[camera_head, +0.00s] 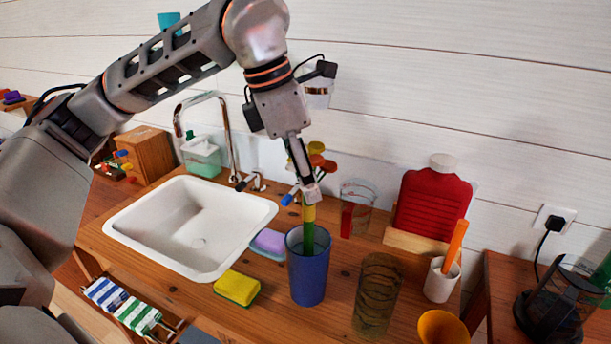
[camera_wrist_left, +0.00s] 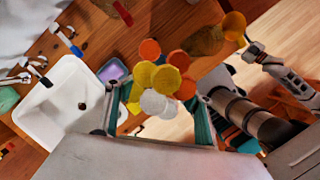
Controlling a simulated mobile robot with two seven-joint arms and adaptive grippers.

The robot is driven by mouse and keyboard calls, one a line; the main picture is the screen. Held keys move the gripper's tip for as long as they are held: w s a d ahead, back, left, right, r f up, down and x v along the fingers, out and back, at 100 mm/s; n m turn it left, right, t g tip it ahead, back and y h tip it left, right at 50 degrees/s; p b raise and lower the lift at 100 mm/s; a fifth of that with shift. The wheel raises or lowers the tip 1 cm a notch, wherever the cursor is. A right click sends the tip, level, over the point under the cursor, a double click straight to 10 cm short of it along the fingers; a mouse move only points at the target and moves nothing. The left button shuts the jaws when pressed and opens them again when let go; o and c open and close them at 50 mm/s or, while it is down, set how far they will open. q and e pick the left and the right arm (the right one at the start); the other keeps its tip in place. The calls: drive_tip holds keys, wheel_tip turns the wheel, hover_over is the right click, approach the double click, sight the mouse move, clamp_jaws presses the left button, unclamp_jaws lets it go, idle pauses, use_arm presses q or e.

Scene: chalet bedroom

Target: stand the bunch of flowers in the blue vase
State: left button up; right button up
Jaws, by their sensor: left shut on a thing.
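The blue vase (camera_head: 308,277) stands upright on the wooden counter. My left gripper (camera_head: 309,194) is above it, shut on the bunch of flowers. The bunch's green stem (camera_head: 308,236) points down into the vase's mouth, though its lower end is hidden. Orange and yellow heads show behind the gripper. In the left wrist view the bunch (camera_wrist_left: 160,82) shows orange, yellow and white heads between the fingers. My right gripper (camera_wrist_left: 254,50) seems to show at the right of that view, too small to tell its jaws.
A brown patterned glass (camera_head: 377,295) stands close right of the vase. A yellow sponge (camera_head: 237,288) lies left, by the white sink (camera_head: 150,225). A clear measuring cup (camera_head: 357,206) and red bottle (camera_head: 432,203) stand behind. An orange cup (camera_head: 442,328) is at the front right.

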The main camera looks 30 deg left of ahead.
use_arm(q)
drive_tip(key=o, duration=1.4)
drive_tip(key=shift+c, duration=0.2)
drive_tip(key=o, duration=0.8)
